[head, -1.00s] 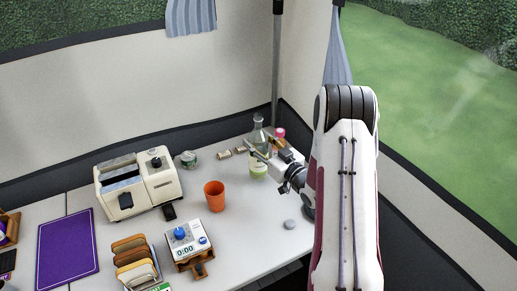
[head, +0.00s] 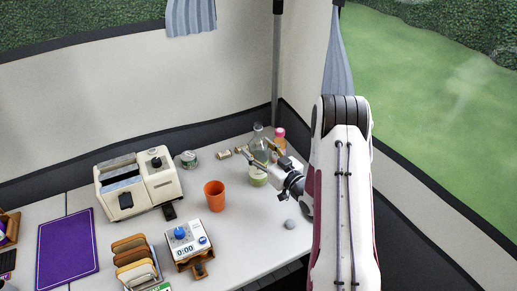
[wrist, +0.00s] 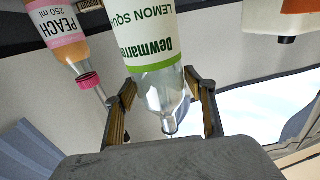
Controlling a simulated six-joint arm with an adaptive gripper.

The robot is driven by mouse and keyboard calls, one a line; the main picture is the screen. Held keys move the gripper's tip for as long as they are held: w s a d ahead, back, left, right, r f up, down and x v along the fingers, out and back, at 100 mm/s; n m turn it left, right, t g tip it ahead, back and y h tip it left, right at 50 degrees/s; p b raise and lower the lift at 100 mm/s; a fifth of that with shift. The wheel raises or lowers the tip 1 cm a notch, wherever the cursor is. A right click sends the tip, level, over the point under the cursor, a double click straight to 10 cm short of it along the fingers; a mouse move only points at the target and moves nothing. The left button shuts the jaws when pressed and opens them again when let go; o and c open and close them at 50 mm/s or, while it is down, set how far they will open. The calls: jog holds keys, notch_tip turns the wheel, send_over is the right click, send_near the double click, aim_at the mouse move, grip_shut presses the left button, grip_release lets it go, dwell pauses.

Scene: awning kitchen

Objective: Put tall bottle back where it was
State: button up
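The tall bottle (head: 257,153) is clear with a green-and-white lemon squash label and stands upright at the back right of the counter. Whether its base touches the counter is hard to tell. My gripper (head: 262,150) has one finger on each side of its upper part. In the wrist view, the fingertips of my gripper (wrist: 161,82) meet the bottle's shoulder, and the neck points back between the fingers. The tall bottle (wrist: 158,35) shows its label ahead of them.
A peach bottle (head: 280,136) with a pink cap stands close behind; it also shows in the wrist view (wrist: 68,40). Corks (head: 224,154) and a tin (head: 189,159) lie left. An orange cup (head: 214,195) and toaster (head: 138,185) stand farther left.

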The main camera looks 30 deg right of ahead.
jog(key=shift+r, duration=0.2)
dwell(0.3)
jog(key=s+d, duration=0.1)
jog(key=s, duration=1.1)
jog(key=shift+d, duration=0.4)
jog(key=shift+w, duration=0.15)
